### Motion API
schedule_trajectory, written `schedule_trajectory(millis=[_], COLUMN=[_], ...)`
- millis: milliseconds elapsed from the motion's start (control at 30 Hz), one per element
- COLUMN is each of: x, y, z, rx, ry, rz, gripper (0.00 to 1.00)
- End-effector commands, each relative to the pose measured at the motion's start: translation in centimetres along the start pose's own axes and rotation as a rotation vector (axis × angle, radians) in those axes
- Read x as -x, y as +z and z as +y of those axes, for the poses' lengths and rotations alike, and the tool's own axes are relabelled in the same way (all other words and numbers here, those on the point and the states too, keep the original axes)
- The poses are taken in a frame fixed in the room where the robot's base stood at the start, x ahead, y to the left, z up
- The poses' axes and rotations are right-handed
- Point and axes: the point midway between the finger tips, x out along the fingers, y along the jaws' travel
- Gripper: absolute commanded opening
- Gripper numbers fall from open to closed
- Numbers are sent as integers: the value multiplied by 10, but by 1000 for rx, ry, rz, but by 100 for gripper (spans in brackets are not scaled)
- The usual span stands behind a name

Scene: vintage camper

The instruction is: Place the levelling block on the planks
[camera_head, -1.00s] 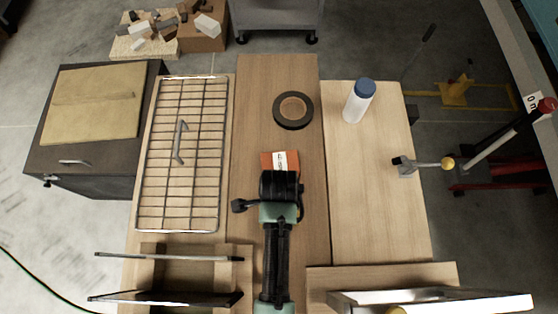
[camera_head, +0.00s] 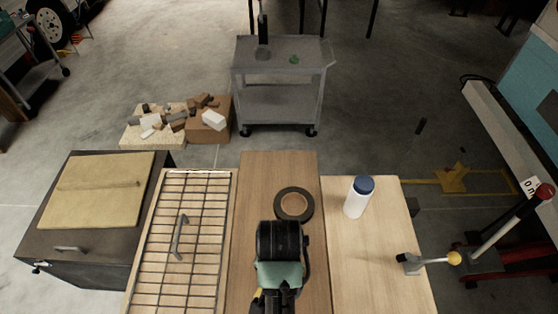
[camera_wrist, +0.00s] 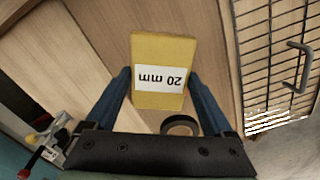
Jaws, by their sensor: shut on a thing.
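The levelling block (camera_wrist: 163,55) is a yellow block with a white "20 mm" label, seen in the wrist view. My gripper (camera_wrist: 158,80) is shut on it, with a blue finger on either side. In the head view my gripper (camera_head: 279,240) is over the middle board, and the block is mostly hidden behind my arm. Wooden planks form the bench top: a darker middle board (camera_head: 255,170) and a paler right board (camera_head: 385,245). I cannot tell which planks the task means.
A dark tape roll (camera_head: 306,215) lies just beyond my gripper. A white bottle with a blue cap (camera_head: 355,203) stands to its right. A wire rack (camera_head: 200,210) covers the left side.

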Motion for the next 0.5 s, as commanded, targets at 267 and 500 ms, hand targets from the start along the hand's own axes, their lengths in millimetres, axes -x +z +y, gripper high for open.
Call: schedule_trajectory(millis=[267,500], x=[12,6], y=[-17,-11], z=[-10,-11], rx=[397,505], ry=[2,-4], rz=[1,-4], gripper=[23,23])
